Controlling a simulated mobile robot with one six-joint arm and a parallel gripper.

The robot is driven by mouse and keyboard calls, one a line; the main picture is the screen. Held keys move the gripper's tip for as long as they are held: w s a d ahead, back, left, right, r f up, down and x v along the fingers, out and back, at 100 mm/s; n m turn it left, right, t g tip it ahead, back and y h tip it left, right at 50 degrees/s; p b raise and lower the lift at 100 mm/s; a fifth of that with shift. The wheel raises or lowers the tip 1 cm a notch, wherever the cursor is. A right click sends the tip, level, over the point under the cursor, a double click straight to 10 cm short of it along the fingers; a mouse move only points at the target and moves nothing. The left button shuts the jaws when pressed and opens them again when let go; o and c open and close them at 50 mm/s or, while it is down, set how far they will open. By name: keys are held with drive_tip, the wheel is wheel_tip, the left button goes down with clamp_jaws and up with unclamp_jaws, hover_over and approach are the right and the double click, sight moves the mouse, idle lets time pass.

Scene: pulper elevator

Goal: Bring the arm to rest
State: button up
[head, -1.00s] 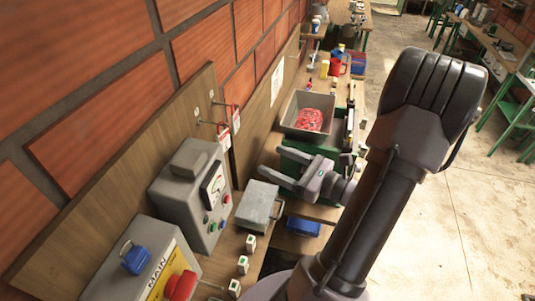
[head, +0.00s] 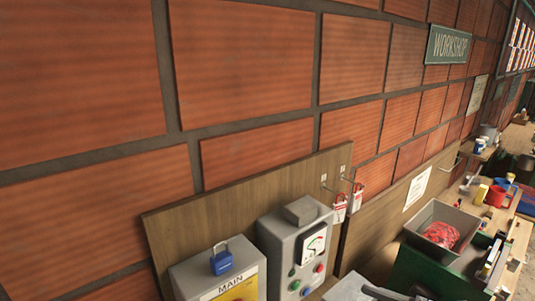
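My gripper and arm cannot be made out in the head view now. If any part of them is at the dark, crowded bottom edge, I cannot tell it from the things on the bench. The grey meter box (head: 297,243), with a dial and coloured buttons, stands against the wooden backboard (head: 215,208). To its left is the MAIN switch box (head: 190,277), cut off by the frame, with a blue padlock (head: 221,259) on it.
Red tags (head: 339,208) hang on hooks at the backboard. A grey tray (head: 420,219) holds a red coiled item (head: 441,234) at the right. A green box (head: 433,273) is below it. A red mug (head: 497,194) stands farther back. The brick wall (head: 252,62) fills the upper left.

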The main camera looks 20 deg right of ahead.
drive_tip(key=s+a+f+n+g+h+b, duration=0.3)
drive_tip(key=a+f+n+b, duration=0.6)
drive_tip(key=b, duration=0.4)
drive_tip(key=s+a+f+n+g+h+b, duration=0.3)
drive_tip(key=s+a+f+n+g+b, duration=0.1)
drive_tip(key=a+f+n+b, duration=0.6)
drive_tip(key=shift+s+a+f+n+h+b, duration=0.3)
drive_tip(key=shift+f+n+b, duration=0.75)
drive_tip(key=shift+n+b, duration=0.7)
